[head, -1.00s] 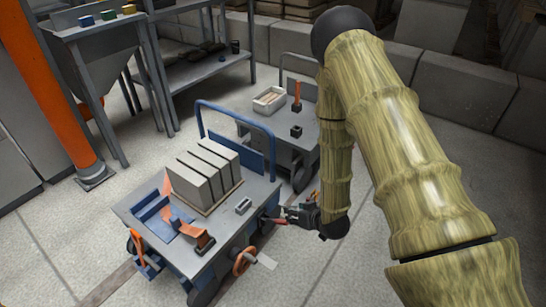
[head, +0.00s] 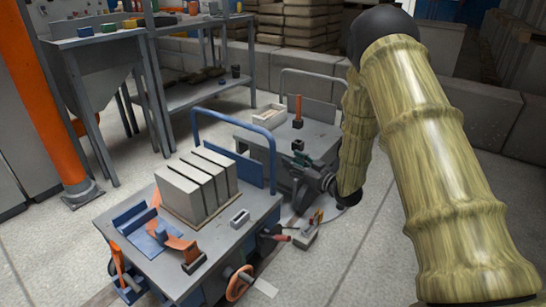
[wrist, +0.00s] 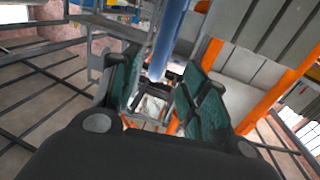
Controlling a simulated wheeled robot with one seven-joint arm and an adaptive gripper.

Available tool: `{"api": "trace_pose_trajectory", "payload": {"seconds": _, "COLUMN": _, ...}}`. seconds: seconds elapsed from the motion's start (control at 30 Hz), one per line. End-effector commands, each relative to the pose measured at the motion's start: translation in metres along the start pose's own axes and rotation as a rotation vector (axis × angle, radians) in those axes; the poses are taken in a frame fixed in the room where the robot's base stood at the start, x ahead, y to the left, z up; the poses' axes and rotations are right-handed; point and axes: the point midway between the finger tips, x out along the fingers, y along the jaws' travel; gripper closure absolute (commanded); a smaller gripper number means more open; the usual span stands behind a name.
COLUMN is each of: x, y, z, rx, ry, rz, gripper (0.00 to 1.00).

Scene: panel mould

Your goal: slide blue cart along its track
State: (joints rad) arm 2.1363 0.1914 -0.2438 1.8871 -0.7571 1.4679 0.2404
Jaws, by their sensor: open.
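The blue cart (head: 222,250) stands in the front left of the head view, with a grey top and a blue tubular handle (head: 272,150) at its far end. In the wrist view a blue bar (wrist: 170,38), apparently this handle, runs ahead of my fingers. My gripper (head: 300,172) is open, with teal finger pads, just right of the handle. Its pads also frame the wrist view (wrist: 157,88). Nothing is visibly held, and I cannot tell whether a finger touches the bar. My arm hides part of the area behind the gripper.
Grey blocks (head: 198,185) and an orange clamp (head: 180,243) sit on the cart. An orange handwheel (head: 238,284) projects from its side. A second grey cart (head: 250,128) with a tray (head: 270,115) stands close behind. Open floor (head: 350,260) lies right.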

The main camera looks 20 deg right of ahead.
Motion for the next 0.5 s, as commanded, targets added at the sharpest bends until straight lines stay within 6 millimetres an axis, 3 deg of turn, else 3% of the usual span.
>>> {"api": "trace_pose_trajectory", "payload": {"seconds": 0.5, "x": 0.073, "y": -0.001, "z": 0.003, "rx": -0.001, "ry": 0.0, "rz": -0.001, "gripper": 0.56}}
